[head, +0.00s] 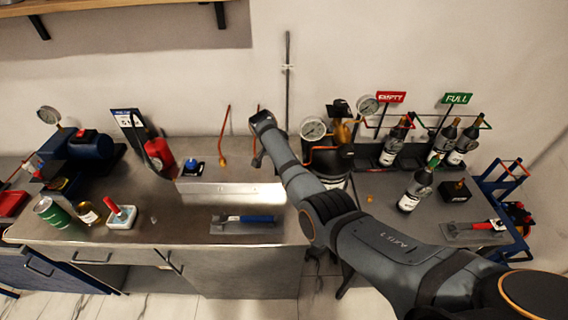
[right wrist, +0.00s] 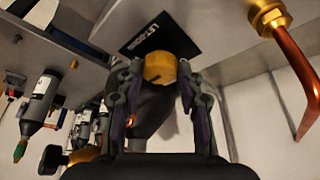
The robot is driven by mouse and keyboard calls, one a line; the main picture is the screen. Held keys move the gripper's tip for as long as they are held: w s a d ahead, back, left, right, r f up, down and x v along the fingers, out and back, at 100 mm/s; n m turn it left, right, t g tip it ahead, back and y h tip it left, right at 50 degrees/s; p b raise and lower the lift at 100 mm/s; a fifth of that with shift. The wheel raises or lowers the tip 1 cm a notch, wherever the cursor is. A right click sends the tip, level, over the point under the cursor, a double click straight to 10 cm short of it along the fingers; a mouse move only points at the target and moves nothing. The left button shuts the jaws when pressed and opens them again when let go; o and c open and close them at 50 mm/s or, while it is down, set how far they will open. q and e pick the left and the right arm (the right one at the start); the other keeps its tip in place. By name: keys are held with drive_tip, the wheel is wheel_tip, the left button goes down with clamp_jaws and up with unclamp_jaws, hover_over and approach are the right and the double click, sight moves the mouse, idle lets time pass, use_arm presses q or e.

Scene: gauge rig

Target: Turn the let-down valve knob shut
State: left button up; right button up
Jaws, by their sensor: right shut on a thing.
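The brass let-down valve knob (right wrist: 159,67) sits in front of a dark label plate (right wrist: 150,35) in the right wrist view. My right gripper (right wrist: 162,76) has one finger on each side of the knob and is shut on it. The knob's turn angle cannot be told. My left gripper is in neither view.
A copper pipe with a brass fitting (right wrist: 268,17) runs at the right in the right wrist view. Dark bottles (head: 415,190) stand on the right table.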

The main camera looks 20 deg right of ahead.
idle(0.4)
drive_tip(key=o, duration=1.2)
drive_tip(key=v, duration=1.2)
drive_tip(key=shift+w, duration=0.15)
